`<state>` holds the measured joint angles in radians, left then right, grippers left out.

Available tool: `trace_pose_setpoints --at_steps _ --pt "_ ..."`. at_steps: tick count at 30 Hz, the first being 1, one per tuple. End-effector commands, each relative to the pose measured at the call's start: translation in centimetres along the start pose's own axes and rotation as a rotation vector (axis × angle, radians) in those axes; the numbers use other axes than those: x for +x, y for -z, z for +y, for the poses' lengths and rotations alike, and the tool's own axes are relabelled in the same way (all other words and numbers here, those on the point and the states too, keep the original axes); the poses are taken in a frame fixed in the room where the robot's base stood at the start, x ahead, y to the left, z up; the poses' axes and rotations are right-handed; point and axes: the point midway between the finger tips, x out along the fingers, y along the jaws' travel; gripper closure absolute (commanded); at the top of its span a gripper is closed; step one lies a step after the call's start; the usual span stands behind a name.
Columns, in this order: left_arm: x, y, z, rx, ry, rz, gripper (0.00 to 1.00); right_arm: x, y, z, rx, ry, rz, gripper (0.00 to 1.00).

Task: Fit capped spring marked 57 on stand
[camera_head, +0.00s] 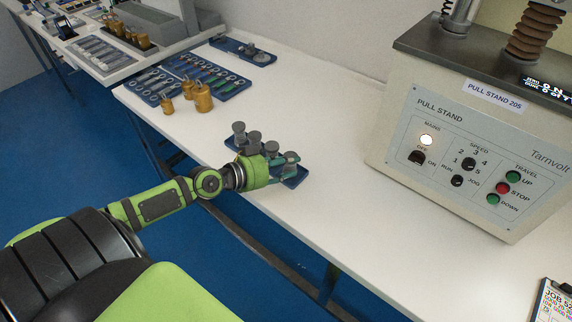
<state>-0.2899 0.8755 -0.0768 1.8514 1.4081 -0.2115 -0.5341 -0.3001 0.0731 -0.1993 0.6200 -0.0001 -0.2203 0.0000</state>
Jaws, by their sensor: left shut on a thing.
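Several grey capped pieces, likely the capped springs (239,131), stand upright in a blue holder (297,178) near the table's front edge. Their marks are too small to read, so I cannot tell which is 57. My left gripper (283,166) reaches in low among the pieces at the holder's right end and is shut on one of them; the wrist partly hides the grip and the holder. The pull stand (398,153) is a large beige machine at the right, labelled PULL STAND 205, with its mains lamp (426,140) lit. My right gripper is not in view.
Brass weights (203,97) and blue trays of tools (218,82) lie on the table at the back left. A small blue tray (243,51) is behind them. A clipboard (553,303) is at lower right. White tabletop between holder and stand is clear.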

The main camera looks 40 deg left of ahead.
Motion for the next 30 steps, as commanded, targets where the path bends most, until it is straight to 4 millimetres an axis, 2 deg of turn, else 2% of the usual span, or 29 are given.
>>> trace_pose_setpoints --at_steps 2,3,4,5,18,30 --pt "0.1 -0.3 0.0 0.000 0.000 0.001 1.00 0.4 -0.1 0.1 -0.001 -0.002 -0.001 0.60" --pt "0.1 -0.3 0.0 0.000 0.000 0.000 0.56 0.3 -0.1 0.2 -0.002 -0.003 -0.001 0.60" --pt "0.1 -0.2 0.0 0.000 0.000 0.000 0.44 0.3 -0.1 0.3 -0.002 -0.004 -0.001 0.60" --pt "0.1 -0.2 0.0 0.000 0.000 0.000 0.40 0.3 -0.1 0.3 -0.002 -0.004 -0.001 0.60" --pt "-0.2 0.0 0.0 0.001 0.000 -0.002 0.40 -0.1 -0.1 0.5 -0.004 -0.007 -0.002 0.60" --pt "-4.7 -0.5 -0.1 -0.001 0.002 -0.004 0.40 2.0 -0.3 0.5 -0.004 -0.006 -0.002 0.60"
